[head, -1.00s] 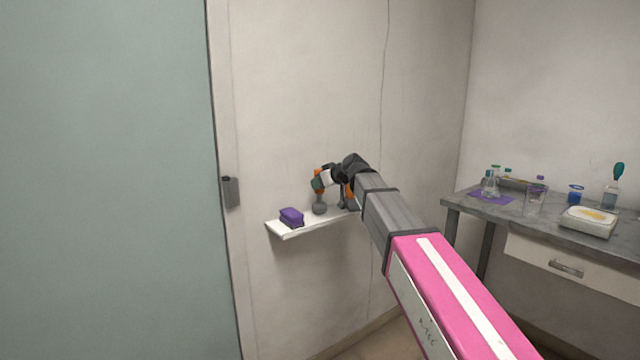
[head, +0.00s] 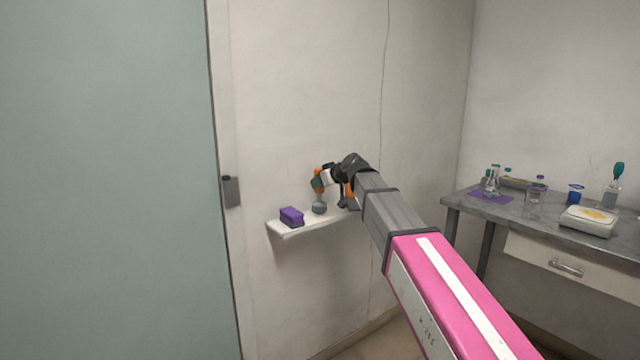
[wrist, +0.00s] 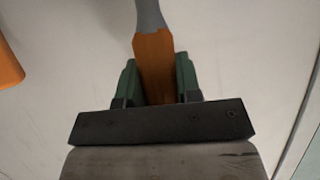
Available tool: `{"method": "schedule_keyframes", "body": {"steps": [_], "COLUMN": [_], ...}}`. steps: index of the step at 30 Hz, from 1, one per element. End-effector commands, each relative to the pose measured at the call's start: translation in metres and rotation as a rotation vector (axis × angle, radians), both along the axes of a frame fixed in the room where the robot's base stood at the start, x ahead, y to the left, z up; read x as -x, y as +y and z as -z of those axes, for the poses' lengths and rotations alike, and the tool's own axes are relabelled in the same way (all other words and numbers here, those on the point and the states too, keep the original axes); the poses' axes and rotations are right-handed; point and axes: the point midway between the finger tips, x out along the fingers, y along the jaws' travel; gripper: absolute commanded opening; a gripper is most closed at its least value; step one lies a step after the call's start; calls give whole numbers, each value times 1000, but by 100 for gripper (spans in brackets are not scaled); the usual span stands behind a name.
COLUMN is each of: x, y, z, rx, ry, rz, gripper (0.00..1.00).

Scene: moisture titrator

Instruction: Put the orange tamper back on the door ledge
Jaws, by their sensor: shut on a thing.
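The orange tamper (head: 316,184) is in my gripper (head: 319,183), above the white door ledge (head: 306,227) in the head view. In the wrist view its orange handle (wrist: 154,62) lies between the two green finger pads of my gripper (wrist: 158,80), which is shut on it. A grey shaft runs on from the handle to the top edge of that view. The grey rounded end (head: 319,207) hangs down at the ledge. I cannot tell whether it touches the ledge surface.
A purple block (head: 291,216) sits on the ledge's left part. Another orange piece (head: 349,193) shows beside my arm, partly hidden. A door handle (head: 231,191) is to the left. A bench (head: 505,208) with glassware and a balance (head: 588,221) stands at the right.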

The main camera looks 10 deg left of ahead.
Motion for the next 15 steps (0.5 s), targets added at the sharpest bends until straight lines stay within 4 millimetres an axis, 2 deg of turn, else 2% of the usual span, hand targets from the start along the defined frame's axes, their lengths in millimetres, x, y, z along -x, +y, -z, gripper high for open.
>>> {"method": "schedule_keyframes", "body": {"steps": [15], "x": [0], "y": [0], "z": [5], "rx": [-1], "ry": [-1], "rz": [1], "gripper": [0]}}
